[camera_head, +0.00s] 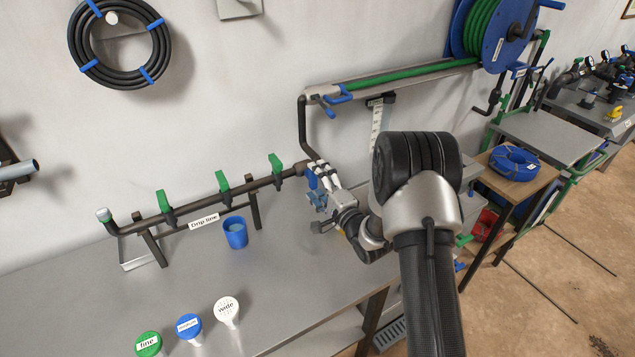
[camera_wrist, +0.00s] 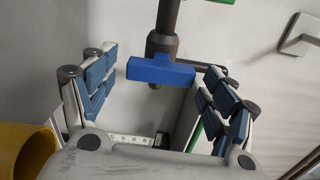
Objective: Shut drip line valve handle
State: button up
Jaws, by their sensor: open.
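The blue valve handle (camera_wrist: 161,70) sits on a dark pipe end and lies crosswise to the pipe in the wrist view. It also shows in the head view (camera_head: 311,180), at the right end of the drip line pipe (camera_head: 240,186), partly hidden by my fingers. A white "Drip line" label (camera_head: 204,222) hangs below that pipe. My gripper (camera_wrist: 156,80) is open, with its blue-padded fingers on either side of the handle and visible gaps between. In the head view my gripper (camera_head: 320,188) reaches the pipe's right end from the right.
Several green handles (camera_head: 222,181) stand along the pipe. A blue cup (camera_head: 235,232) stands on the grey bench below it. Fine, medium and wide spray heads (camera_head: 227,309) lie at the bench's front. A trough with a green hose (camera_head: 410,72) hangs above my gripper.

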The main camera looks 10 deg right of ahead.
jog(key=v, duration=1.2)
dwell(0.3)
